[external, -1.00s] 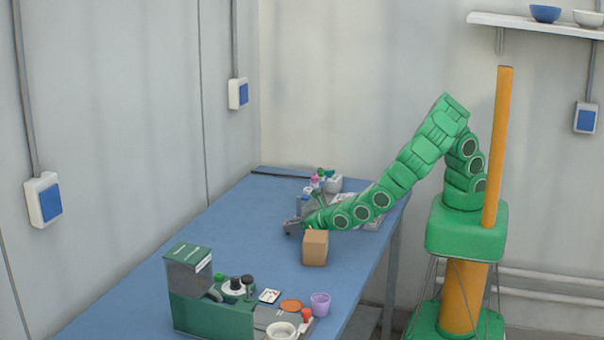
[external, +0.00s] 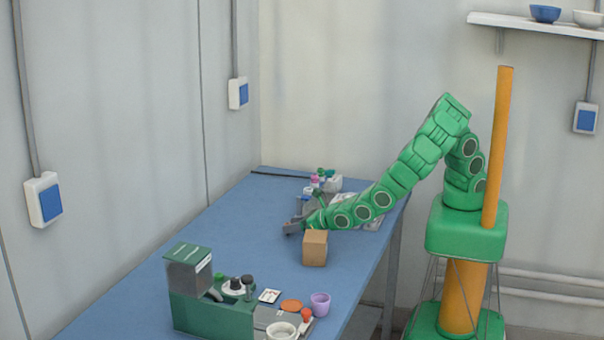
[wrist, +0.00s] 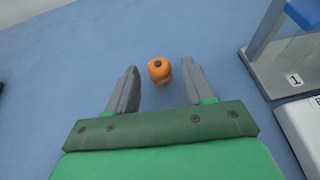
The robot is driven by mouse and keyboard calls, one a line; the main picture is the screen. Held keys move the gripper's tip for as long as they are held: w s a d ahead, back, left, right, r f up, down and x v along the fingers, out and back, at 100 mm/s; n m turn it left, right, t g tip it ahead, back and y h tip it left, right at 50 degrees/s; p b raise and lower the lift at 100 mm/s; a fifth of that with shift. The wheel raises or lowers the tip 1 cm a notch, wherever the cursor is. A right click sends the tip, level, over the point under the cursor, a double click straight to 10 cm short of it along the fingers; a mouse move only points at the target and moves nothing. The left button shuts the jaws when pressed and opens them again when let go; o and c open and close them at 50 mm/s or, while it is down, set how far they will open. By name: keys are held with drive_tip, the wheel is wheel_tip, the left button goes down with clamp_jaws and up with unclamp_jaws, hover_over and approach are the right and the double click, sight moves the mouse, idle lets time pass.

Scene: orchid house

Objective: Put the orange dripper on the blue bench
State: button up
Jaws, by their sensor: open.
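The orange dripper (wrist: 159,70) stands on the blue bench (wrist: 70,62) in the wrist view, a small orange piece with a dark spot on top. My gripper (wrist: 158,78) is open, with one finger on each side of the dripper near the fingertips. In the external view my gripper (external: 290,228) is low over the blue bench (external: 235,225), behind a cardboard box. The dripper cannot be made out there.
The cardboard box (external: 315,248) stands just in front of my gripper. Bottles and small plants (external: 322,183) stand behind it. A green machine (external: 200,300), a purple cup (external: 320,303) and small items fill the near end. The bench's left middle is clear.

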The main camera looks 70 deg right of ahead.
drive_tip(key=v, duration=1)
drive_tip(key=shift+s, duration=0.15)
drive_tip(key=shift+s+r, duration=0.3)
drive_tip(key=shift+s, duration=0.3)
